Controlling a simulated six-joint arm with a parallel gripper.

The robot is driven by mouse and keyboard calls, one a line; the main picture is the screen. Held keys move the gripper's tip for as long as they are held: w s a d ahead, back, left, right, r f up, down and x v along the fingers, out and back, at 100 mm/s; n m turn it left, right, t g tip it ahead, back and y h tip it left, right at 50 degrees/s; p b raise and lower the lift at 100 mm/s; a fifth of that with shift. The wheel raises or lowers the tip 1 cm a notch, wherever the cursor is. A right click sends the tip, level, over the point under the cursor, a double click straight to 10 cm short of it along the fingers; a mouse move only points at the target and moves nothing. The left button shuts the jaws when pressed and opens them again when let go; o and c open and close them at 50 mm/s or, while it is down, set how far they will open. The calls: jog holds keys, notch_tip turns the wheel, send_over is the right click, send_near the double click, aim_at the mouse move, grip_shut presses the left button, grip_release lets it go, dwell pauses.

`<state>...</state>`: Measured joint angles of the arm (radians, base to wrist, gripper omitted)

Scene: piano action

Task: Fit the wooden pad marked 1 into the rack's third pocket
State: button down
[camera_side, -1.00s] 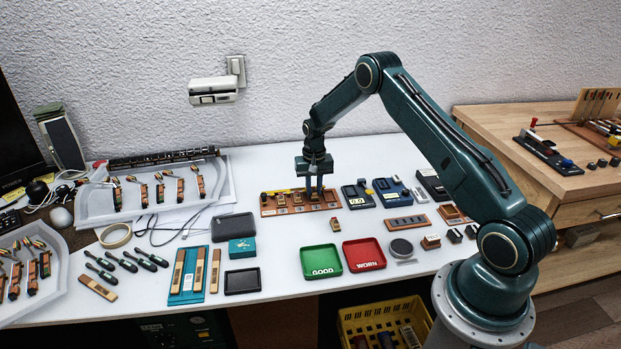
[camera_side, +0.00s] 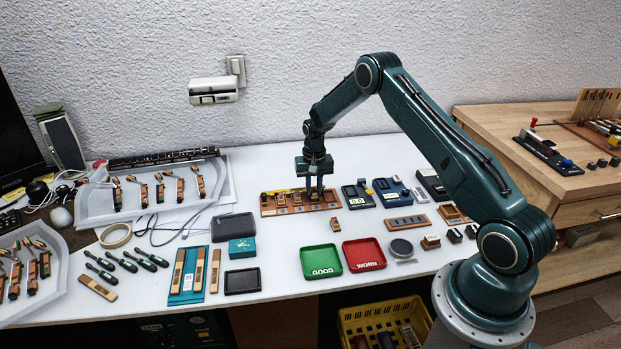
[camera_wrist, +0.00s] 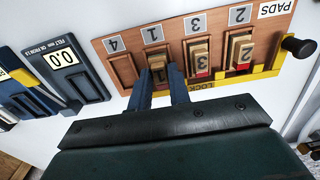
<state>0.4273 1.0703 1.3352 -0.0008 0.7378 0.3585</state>
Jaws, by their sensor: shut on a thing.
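The brown wooden rack (camera_wrist: 122,72), labelled PADS, fills the top of the wrist view and also shows in the side view (camera_side: 269,207). Its pocket labels read 4, 1, 3, 2 from left to right in the wrist view. My gripper (camera_wrist: 160,79) is shut on a wooden pad (camera_wrist: 157,60) at the pocket labelled 1, third from the PADS end. The pad's lower end is in or at the pocket; its depth is hidden. Its own mark is mostly covered. Pads marked 3 (camera_wrist: 198,57) and 2 (camera_wrist: 241,52) stand in the two pockets to the right.
A yellow lock strip (camera_wrist: 228,78) with a black knob (camera_wrist: 298,47) runs along the rack's edge. A blue-grey gauge (camera_wrist: 70,75) sits left of the rack. A small wooden block (camera_side: 336,225) lies in front of the rack, above the green GOOD tray (camera_side: 320,250) and red WORN tray (camera_side: 363,243).

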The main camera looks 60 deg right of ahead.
jog(key=shift+f, duration=0.3)
dwell(0.9)
jog(key=c, duration=1.2)
grip_release()
jog(key=shift+c, duration=0.2)
jog(key=shift+r, duration=0.15)
jog(key=shift+r, duration=3.35)
